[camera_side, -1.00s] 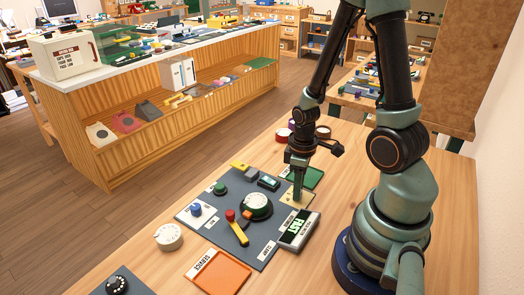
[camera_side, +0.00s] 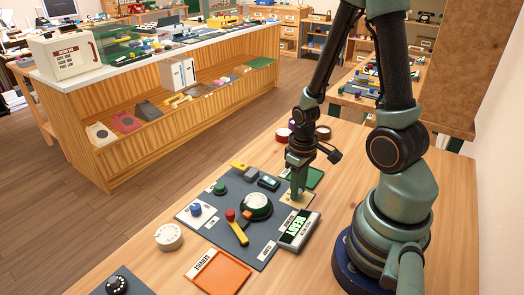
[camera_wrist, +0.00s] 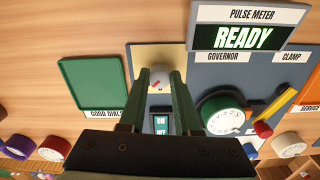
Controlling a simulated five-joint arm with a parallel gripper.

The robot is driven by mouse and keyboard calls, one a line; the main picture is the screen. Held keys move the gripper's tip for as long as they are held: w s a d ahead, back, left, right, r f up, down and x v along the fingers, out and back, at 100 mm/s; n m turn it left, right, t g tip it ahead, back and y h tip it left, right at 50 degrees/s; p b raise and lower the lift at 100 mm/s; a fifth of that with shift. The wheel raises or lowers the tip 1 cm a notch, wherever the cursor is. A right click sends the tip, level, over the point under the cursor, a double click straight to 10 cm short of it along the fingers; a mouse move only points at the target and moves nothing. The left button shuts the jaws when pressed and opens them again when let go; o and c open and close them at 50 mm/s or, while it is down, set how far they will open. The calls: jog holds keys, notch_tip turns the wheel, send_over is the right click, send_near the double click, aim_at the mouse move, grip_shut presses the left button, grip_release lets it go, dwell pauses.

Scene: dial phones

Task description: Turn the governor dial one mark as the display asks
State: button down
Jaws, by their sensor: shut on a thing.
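The governor dial (camera_wrist: 159,84) is a small pale knob with a red mark, on a beige plate in the wrist view. My gripper (camera_wrist: 160,76) has its two green fingers on either side of the knob, shut on it. In the side view my gripper (camera_side: 297,194) points down at the beige plate and hides the knob. The pulse meter display (camera_wrist: 242,37) reads READY in the wrist view. It also shows in the side view (camera_side: 299,230). A white phone dial (camera_wrist: 225,114) sits in a dark green mount on the grey board.
A clamp with a yellow lever (camera_side: 239,233) and red knob stands beside the phone dial. An ON/OFF switch (camera_wrist: 162,125) lies close below the knob. A green tray (camera_wrist: 95,84) is left, an orange tray (camera_side: 219,272) in front. A loose white dial (camera_side: 168,237) lies left of the board.

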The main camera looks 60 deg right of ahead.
jog(key=c, duration=0.6)
grip_release()
jog(key=shift+r, duration=0.1)
notch_tip(320, 180, up, 12)
jog(key=w+a+r+n+t, duration=0.1)
jog(key=w+a+r+t, duration=0.4)
jog(key=a+r, duration=0.4)
notch_tip(320, 180, up, 2)
jog(key=shift+w+a+r+t, duration=0.15)
jog(key=shift+a+r+t, duration=0.1)
jog(key=shift+t, duration=0.05)
